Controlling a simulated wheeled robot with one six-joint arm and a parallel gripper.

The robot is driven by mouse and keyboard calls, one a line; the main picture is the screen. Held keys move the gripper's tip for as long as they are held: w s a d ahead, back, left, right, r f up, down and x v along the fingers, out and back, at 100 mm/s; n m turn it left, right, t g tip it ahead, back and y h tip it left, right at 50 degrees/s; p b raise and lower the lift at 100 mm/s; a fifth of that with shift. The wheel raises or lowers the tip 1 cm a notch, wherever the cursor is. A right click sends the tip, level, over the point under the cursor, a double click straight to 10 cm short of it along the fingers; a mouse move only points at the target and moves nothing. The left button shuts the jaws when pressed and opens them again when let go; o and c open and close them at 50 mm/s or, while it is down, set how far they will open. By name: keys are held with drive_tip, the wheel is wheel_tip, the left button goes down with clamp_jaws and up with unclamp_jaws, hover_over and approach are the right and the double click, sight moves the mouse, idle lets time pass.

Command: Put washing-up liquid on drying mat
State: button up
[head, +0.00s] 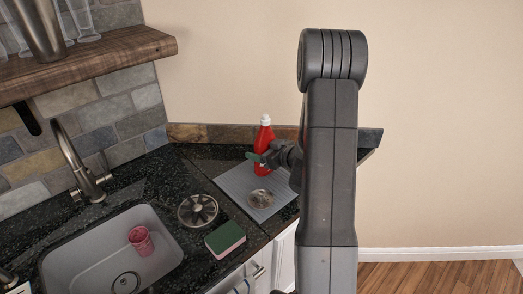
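The washing-up liquid is a red bottle with a white cap (265,135). It is upright at the back of the counter, at the far part of the grey drying mat (236,180). Its base is near the mat's back edge, and I cannot tell whether it rests on the mat or is held just above it. My gripper (262,158) is at the bottle's middle, reaching in from the right, with dark greenish fingertips overlapping the red body. Whether the fingers are closed on it is too small to tell. My arm hides the mat's right side.
A round, shiny dish-like item (260,198) lies on the mat. Left of the mat are a round slotted metal item (198,210) and a green sponge (225,239). A pink cup (140,240) is in the sink (75,250), below the tap (72,155). A wooden shelf (90,60) overhangs the upper left.

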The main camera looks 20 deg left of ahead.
drive_tip(key=o, duration=0.4)
drive_tip(key=shift+o, duration=0.2)
drive_tip(key=shift+r+p, duration=0.3)
drive_tip(key=shift+p, duration=0.05)
drive_tip(key=b+v, duration=0.1)
drive_tip(key=v, duration=1.1)
drive_tip(key=shift+b, duration=0.4)
drive_tip(key=shift+f, duration=0.2)
